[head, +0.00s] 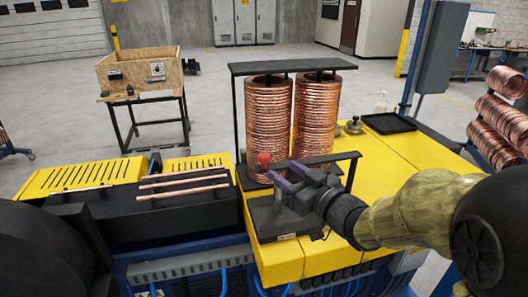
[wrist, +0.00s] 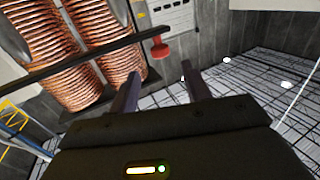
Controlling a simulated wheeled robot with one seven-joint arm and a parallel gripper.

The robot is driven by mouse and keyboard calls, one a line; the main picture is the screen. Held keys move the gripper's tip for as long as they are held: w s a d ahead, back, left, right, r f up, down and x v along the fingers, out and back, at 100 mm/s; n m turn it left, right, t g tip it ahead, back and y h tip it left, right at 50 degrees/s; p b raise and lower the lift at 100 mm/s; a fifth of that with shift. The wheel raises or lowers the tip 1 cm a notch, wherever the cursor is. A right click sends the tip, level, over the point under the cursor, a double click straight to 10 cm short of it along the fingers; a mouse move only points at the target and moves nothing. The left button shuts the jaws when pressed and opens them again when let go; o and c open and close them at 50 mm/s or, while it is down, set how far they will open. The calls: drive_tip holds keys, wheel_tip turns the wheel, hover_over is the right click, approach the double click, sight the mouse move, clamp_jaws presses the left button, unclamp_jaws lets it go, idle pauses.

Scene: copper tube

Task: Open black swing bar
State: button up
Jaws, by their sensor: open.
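The black swing bar (head: 335,157) runs across the front of two upright copper coils, with a red knob (head: 263,158) at its left end. In the wrist view the bar (wrist: 85,60) crosses the upper left, and its red knob (wrist: 160,50) shows just above and between the fingers. My gripper (head: 281,184) is open and empty, just below and right of the knob in the head view. The wrist view shows its two fingers (wrist: 160,80) apart with nothing between them. I cannot tell whether a finger touches the bar.
The copper coils (head: 268,115) stand on the yellow machine top (head: 385,150) under a black frame (head: 290,66). Copper tubes (head: 183,180) lie at left. A black tray (head: 388,123) sits at back right. A wooden box (head: 140,70) stands on a separate stand. More coils (head: 500,125) are at far right.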

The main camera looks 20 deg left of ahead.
sight(266, 160)
drive_tip(key=p+x, duration=0.3)
drive_tip(key=x, duration=0.6)
drive_tip(key=shift+a, duration=0.1)
clamp_jaws()
drive_tip(key=shift+s+g, duration=0.2)
drive_tip(key=shift+g, duration=0.1)
